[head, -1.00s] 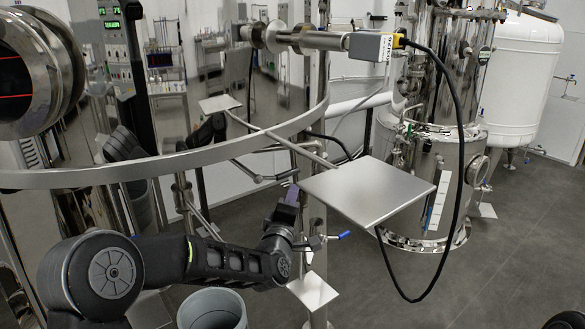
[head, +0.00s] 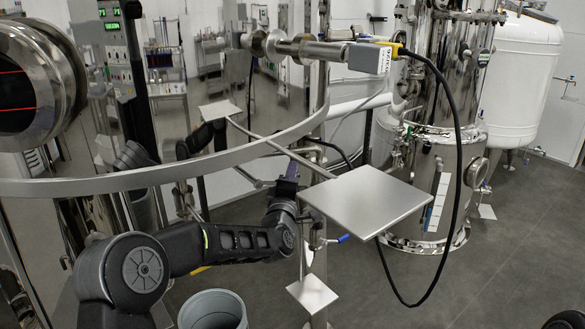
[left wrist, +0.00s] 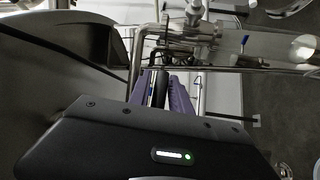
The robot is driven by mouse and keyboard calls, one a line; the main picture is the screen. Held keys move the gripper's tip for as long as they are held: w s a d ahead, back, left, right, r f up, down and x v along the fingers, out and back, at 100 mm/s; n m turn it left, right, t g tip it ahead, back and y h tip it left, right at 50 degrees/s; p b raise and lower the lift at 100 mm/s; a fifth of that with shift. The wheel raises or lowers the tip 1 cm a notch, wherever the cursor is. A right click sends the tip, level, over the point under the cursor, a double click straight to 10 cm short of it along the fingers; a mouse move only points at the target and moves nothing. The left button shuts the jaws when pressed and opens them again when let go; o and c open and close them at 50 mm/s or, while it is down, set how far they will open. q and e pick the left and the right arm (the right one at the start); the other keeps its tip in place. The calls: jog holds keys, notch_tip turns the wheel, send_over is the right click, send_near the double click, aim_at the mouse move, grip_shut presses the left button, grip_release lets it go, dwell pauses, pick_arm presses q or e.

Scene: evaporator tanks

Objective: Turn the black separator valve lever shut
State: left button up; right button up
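My left gripper (head: 287,184) is beside the steel pipework under the curved rail, left of a square metal plate. Its purple fingers (left wrist: 163,88) show in the left wrist view, apart, with a narrow dark strip in the gap between them. A thin black bent bar (left wrist: 154,56), possibly the black separator valve lever, shows just beyond the fingertips. I cannot tell whether it reaches between them or touches them. In the head view the gripper and the plate cover that spot, and I cannot make out the black lever there. My right gripper is not in view.
The square plate (head: 368,205) juts out close right of the gripper. A blue-handled valve (head: 343,239) sits below it. The curved steel rail (head: 190,165) crosses above my arm. A grey bin (head: 212,310) stands below. Open floor (head: 520,235) lies to the right.

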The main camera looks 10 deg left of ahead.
pick_arm(q)
jog(key=shift+w+a+r, duration=0.1)
jog(key=shift+w, duration=0.8)
jog(key=shift+c, duration=0.2)
grip_shut()
dwell(0.6)
